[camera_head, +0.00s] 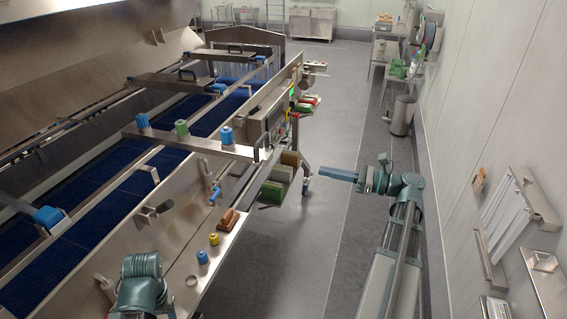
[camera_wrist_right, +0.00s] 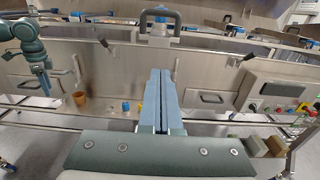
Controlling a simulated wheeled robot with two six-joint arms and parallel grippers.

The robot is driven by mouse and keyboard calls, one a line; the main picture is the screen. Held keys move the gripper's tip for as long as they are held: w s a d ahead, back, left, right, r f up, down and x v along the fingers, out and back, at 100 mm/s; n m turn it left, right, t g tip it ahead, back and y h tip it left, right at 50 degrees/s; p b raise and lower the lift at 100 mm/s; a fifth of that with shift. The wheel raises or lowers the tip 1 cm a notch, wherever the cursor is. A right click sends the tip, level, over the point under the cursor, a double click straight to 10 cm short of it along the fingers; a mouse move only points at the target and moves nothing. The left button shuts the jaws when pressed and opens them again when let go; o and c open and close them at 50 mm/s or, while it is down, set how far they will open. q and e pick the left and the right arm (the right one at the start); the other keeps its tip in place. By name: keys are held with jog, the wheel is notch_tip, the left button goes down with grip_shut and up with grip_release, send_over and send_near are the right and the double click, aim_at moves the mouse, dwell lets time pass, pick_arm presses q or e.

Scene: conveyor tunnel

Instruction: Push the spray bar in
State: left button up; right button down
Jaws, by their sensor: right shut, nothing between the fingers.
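The spray bar (camera_head: 190,142) is a steel bar lying across the blue belt, with blue and green caps on top. Its near end, with a dark handle (camera_head: 262,148), sticks out past the tunnel's side wall. In the right wrist view a dark arched handle (camera_wrist_right: 160,18) stands straight ahead at the top. My right gripper (camera_head: 322,171) is over the aisle, to the right of the handle and apart from it. Its blue fingers (camera_wrist_right: 160,78) are shut and empty, pointing at the tunnel side.
More crossbars with handles (camera_head: 187,72) lie farther along the tunnel. Coloured blocks (camera_head: 271,191) sit on a side shelf between tunnel and gripper. A brown block (camera_head: 230,220) and caps rest on the near ledge. The aisle floor (camera_head: 310,250) is clear; a bin (camera_head: 402,115) stands by the wall.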

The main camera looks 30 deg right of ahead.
aim_at(212, 149)
jog(key=x, duration=1.4)
jog(key=shift+a, duration=0.15)
jog(key=x, duration=2.2)
jog(key=shift+w+a, duration=0.35)
